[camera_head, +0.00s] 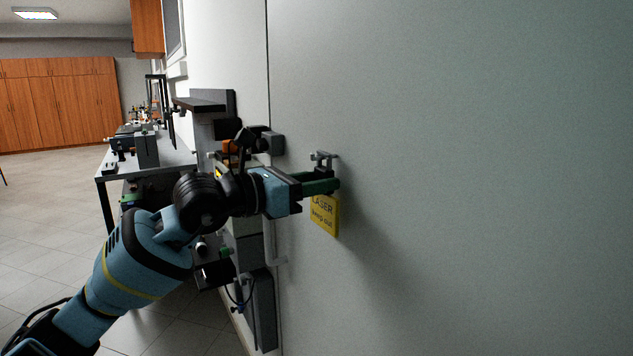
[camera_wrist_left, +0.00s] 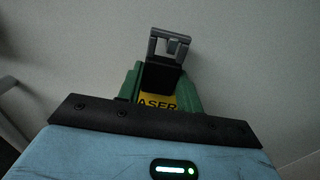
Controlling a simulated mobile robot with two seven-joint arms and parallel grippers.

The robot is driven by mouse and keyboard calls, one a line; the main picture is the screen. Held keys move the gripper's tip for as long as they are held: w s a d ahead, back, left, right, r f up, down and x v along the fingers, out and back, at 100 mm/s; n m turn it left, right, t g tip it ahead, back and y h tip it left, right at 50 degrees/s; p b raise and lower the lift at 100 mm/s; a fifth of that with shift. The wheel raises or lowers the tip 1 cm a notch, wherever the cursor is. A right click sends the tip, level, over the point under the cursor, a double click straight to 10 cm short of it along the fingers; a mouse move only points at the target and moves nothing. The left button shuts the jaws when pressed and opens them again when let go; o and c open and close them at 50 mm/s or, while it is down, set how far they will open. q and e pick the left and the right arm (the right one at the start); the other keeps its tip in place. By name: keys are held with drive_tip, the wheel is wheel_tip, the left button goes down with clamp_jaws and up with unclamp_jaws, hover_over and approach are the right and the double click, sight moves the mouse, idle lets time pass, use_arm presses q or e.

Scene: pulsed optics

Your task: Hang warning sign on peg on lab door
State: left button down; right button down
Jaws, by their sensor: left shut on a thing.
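A yellow warning sign (camera_head: 325,215) with the words LASER and keep out hangs below my left gripper (camera_head: 328,186), close to the grey lab door (camera_head: 480,190). The left gripper, with green fingers, is shut on the sign's upper part. In the left wrist view, part of the sign (camera_wrist_left: 158,102) shows between the fingers (camera_wrist_left: 160,82), below a black block. A small grey metal peg piece (camera_head: 322,157) is at the door just above the fingers. It also shows in the left wrist view (camera_wrist_left: 170,44). I cannot tell whether the sign is on the peg. My right gripper is not in view.
A bench (camera_head: 175,160) with equipment and a dark shelf (camera_head: 205,103) stand to the left. Wooden cabinets (camera_head: 60,105) are far back. The door right of the sign is clear.

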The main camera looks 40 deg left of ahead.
use_arm(q)
drive_tip(key=c, duration=0.9)
unclamp_jaws()
drive_tip(key=shift+o, duration=0.2)
drive_tip(key=b+v, duration=0.3)
drive_tip(key=v, duration=0.4)
drive_tip(key=shift+s, duration=0.35)
drive_tip(key=shift+a, duration=0.1)
